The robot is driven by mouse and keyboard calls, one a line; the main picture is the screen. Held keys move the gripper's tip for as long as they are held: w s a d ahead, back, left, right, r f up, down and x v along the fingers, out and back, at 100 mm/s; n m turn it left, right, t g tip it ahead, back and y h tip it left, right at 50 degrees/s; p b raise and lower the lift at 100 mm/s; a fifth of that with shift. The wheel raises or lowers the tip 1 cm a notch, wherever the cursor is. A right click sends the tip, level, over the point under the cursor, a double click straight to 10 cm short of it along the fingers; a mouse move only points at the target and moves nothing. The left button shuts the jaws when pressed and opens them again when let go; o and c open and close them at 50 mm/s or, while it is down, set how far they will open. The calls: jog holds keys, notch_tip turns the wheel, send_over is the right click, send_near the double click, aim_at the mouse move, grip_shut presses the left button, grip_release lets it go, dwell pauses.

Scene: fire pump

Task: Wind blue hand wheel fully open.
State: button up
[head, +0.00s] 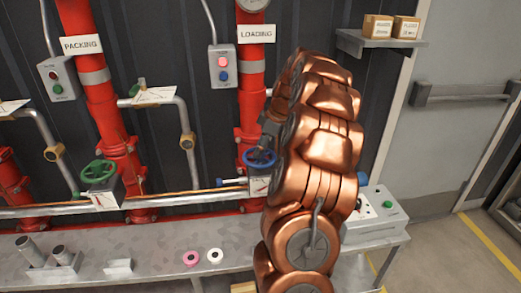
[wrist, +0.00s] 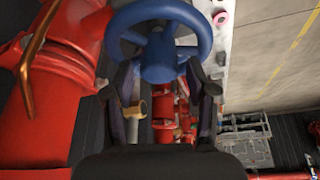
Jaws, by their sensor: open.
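The blue hand wheel (head: 260,158) sits on the red pipe below the LOADING sign, just left of my copper-coloured arm in the head view. In the wrist view the blue hand wheel (wrist: 203,32) fills the top middle, with its hub and spokes facing me. My gripper (wrist: 159,90) is open, with one dark finger on each side of the wheel's hub. Whether the fingers touch the wheel I cannot tell. In the head view my gripper (head: 268,132) is a dark shape just above the wheel, partly hidden by my arm.
A green hand wheel (head: 99,171) is on the pipe to the left. A metal bench (head: 150,268) runs below, with pink and white rings on it. A control box (head: 375,212) with a green button stands right of my arm. Open floor lies at right.

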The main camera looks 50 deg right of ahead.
jog(key=m+h, duration=0.1)
jog(key=m, duration=0.1)
jog(key=m+h, duration=0.1)
jog(key=m, duration=0.2)
jog(key=shift+t+b, duration=0.35)
jog(key=shift+t, duration=0.05)
grip_shut()
